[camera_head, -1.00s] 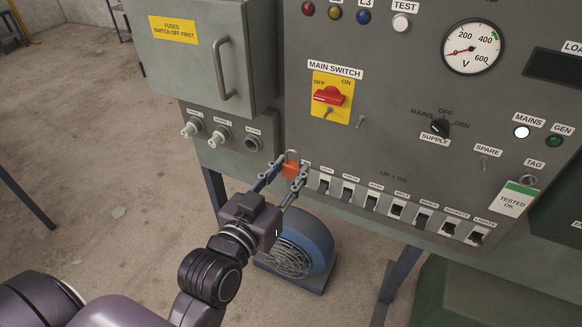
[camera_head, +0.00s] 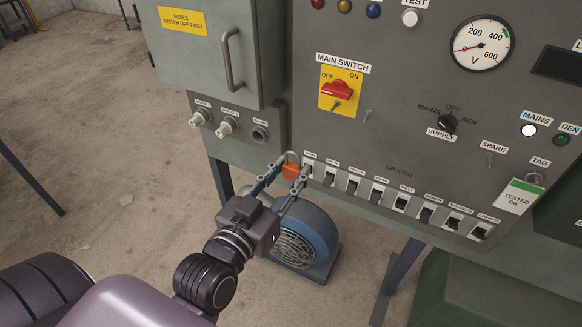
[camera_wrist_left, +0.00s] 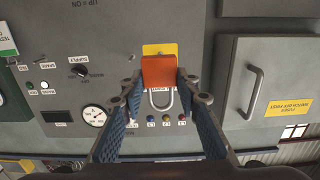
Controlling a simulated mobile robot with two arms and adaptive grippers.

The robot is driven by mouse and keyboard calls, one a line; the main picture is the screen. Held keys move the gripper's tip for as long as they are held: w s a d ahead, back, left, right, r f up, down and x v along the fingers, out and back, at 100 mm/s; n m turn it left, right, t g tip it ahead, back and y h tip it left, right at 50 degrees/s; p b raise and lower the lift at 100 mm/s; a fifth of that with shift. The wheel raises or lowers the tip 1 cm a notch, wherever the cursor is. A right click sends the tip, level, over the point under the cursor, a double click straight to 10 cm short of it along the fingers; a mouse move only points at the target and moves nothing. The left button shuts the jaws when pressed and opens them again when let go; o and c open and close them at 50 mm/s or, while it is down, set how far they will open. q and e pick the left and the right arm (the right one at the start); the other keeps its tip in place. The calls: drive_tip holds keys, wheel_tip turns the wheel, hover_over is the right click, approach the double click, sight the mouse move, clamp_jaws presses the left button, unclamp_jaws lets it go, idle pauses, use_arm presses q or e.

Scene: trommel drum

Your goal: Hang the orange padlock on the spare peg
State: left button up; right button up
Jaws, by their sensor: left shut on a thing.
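The orange padlock (camera_head: 290,171) is held between the fingertips of my left gripper (camera_head: 287,178). Its grey shackle points up in the head view. In the upside-down wrist view the orange body (camera_wrist_left: 158,72) sits between the fingers (camera_wrist_left: 153,88), with the shackle toward the bottom of the picture. The padlock is in front of the panel's lower left part, near the left end of the breaker row. The spare peg (camera_head: 490,160) is a small bare pin under the SPARE label, well to the right of the gripper. My right gripper is not in view.
The yellow main switch plate (camera_head: 340,90) has another small peg (camera_head: 367,115) beside it. A row of breakers (camera_head: 400,203) runs along the lower panel. A TESTED OK tag (camera_head: 519,196) hangs right of the spare peg. A blue blower (camera_head: 305,235) stands below.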

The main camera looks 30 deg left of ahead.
use_arm(q)
drive_tip(key=shift+s, duration=0.1)
drive_tip(key=shift+s+r+p, duration=0.1)
drive_tip(key=shift+s+p, duration=0.65)
drive_tip(key=shift+s, duration=0.15)
drive_tip(key=s+p, duration=0.1)
drive_tip(key=s, duration=0.3)
drive_tip(key=shift+s+a+p, duration=0.1)
drive_tip(key=shift+p, duration=0.3)
idle(0.9)
